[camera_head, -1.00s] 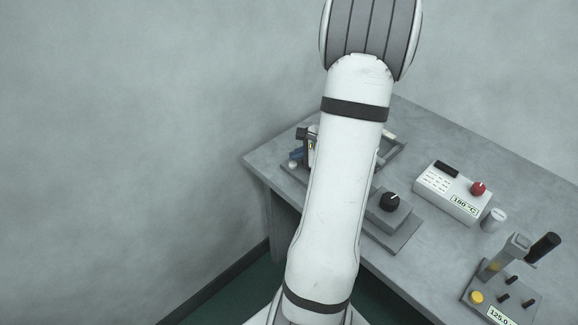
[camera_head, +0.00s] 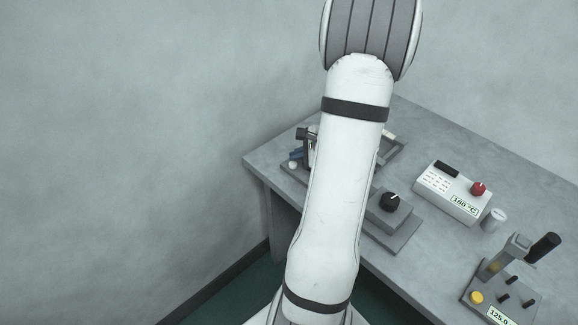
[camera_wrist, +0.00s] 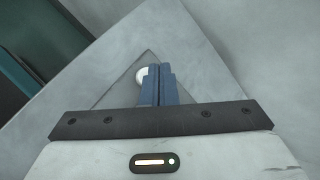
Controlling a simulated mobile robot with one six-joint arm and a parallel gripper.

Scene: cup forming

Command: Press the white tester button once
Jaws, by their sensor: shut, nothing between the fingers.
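The white tester button (camera_head: 293,165) is a small round white knob on a grey plate (camera_wrist: 118,92) at the table's far left corner. It also shows in the wrist view (camera_wrist: 140,75), partly hidden behind the left finger. My gripper (camera_wrist: 158,68) has two blue fingers shut together with nothing between them. In the head view my gripper's blue fingers (camera_head: 296,154) show just above the button, mostly hidden by my arm. Whether the fingertips touch the button cannot be told.
A black knob (camera_head: 390,201) sits on a grey block right of my arm. A white box with a red knob (camera_head: 477,188), a small cylinder (camera_head: 494,219) and a device with a yellow button (camera_head: 476,298) stand farther right. A wall borders the table at left.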

